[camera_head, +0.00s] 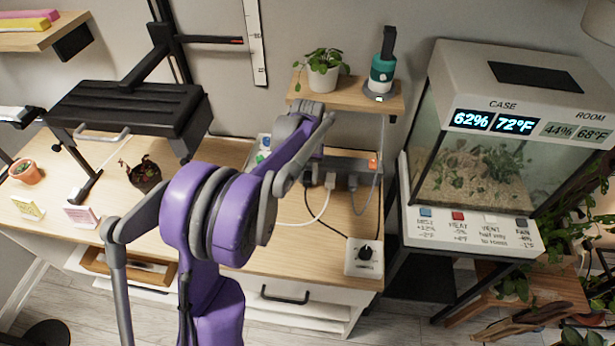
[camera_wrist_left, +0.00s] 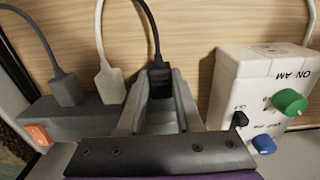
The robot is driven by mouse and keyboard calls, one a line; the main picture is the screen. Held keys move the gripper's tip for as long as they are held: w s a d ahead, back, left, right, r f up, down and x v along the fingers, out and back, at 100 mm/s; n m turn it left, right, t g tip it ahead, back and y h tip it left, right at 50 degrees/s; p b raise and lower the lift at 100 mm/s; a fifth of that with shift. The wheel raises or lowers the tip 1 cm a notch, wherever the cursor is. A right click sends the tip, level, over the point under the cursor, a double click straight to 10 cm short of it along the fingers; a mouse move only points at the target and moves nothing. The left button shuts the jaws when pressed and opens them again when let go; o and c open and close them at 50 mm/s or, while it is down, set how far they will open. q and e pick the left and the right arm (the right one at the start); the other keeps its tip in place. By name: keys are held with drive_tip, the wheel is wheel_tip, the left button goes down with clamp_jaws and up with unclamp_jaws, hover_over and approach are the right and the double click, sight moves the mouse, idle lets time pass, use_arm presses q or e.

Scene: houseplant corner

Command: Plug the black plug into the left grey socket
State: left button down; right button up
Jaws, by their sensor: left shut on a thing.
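The black plug (camera_wrist_left: 160,84) with its black cable sits between the fingers of my left gripper (camera_wrist_left: 158,92), which is shut on it in the left wrist view. The grey power strip (camera_wrist_left: 80,125) with the sockets lies beside and partly behind the gripper; it also shows in the head view (camera_head: 345,164). A white plug (camera_wrist_left: 110,85) and a grey plug (camera_wrist_left: 67,90) stand in the strip beside the black one. My gripper hides the left socket, so I cannot tell whether the black plug is in it. My right gripper is not in view.
A white box with green and blue knobs (camera_wrist_left: 250,90) stands close beside the gripper. A white box with a black knob (camera_head: 364,257) sits at the desk's front right. A potted plant (camera_head: 323,72) stands on the shelf above, and a glass terrarium (camera_head: 480,175) is at right.

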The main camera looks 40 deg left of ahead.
use_arm(q)
drive_tip(key=shift+w+a, duration=0.1)
drive_tip(key=c, duration=0.5)
unclamp_jaws()
wheel_tip(320, 180, up, 11)
drive_tip(key=shift+p, duration=0.4)
